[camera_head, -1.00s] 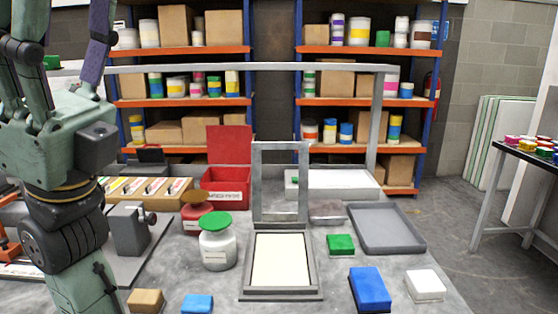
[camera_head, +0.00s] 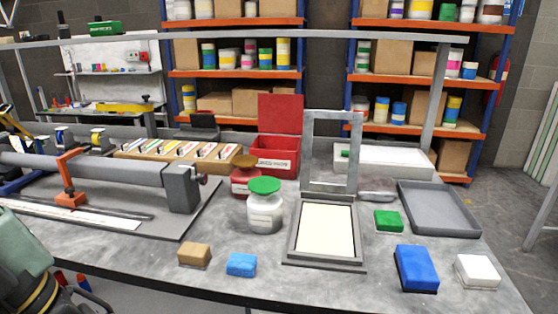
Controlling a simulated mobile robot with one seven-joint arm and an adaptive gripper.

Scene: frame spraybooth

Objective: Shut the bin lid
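The red bin (camera_head: 274,162) stands toward the back of the grey workbench, with a white label on its front. Its red lid (camera_head: 281,114) is up, standing upright at the bin's back edge, so the bin is open. A piece of my arm shows at the lower left edge. My gripper is outside the picture.
An upright grey frame (camera_head: 308,152) stands right of the bin, behind a framed pale panel (camera_head: 325,228). A wooden rack (camera_head: 177,164) lies to the left. A grey tray (camera_head: 438,209), a blue block (camera_head: 416,268) and a green block (camera_head: 388,221) lie to the right. A grey rail crosses above the bench.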

